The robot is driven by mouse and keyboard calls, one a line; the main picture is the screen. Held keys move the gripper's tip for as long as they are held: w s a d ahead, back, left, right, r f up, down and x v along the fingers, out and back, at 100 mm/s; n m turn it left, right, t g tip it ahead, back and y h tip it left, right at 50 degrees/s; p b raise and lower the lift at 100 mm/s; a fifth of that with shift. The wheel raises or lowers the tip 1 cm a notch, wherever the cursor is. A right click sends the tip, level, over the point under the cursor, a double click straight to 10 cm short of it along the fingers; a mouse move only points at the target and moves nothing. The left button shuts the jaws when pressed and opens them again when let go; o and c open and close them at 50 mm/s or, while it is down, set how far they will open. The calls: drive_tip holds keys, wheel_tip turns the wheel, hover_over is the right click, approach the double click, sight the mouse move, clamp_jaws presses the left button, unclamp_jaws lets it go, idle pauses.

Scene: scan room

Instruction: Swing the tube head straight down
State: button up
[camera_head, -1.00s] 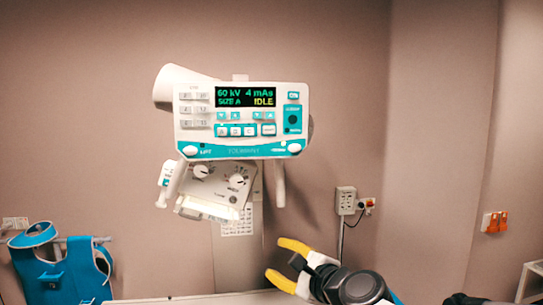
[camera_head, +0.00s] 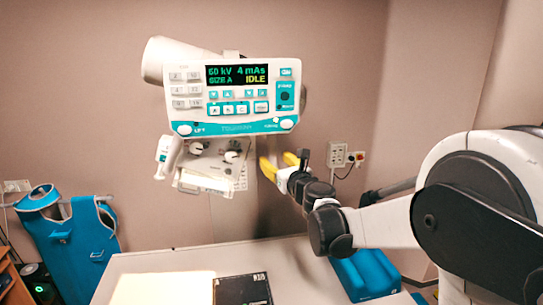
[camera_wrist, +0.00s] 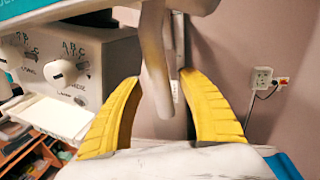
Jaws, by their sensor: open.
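The white tube head (camera_head: 180,62) stands high at the back wall, with a teal-trimmed control panel (camera_head: 232,108) reading 60 kV, 4 mAs, SIZE A, IDLE. A box with dials (camera_head: 210,160) hangs beneath it. This box also shows at the left of the wrist view (camera_wrist: 85,55). A pale handle bar (camera_wrist: 155,75) hangs down between the two yellow fingers in the wrist view. My gripper (camera_head: 276,162) is open, just right of the box; in the wrist view its fingers (camera_wrist: 158,90) stand apart on either side of the bar. Contact cannot be told.
A white table (camera_head: 185,262) below holds a pale sheet (camera_head: 160,290) and a black panel (camera_head: 243,290). A blue block (camera_head: 365,275) is at its right. A blue apron (camera_head: 75,240) hangs at left. Wall sockets (camera_head: 338,155) are behind my arm.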

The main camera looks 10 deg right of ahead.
drive_tip(key=shift+w+a, duration=0.15)
drive_tip(key=shift+w, duration=0.65)
clamp_jaws()
drive_tip(key=d+r+n+p, duration=0.1)
drive_tip(key=d+r+n, duration=0.2)
drive_tip(key=d+r, duration=0.2)
drive_tip(key=shift+d+r+n+g, duration=0.15)
drive_tip(key=shift+d+n+g, duration=0.2)
drive_tip(key=shift+d, duration=0.5)
unclamp_jaws()
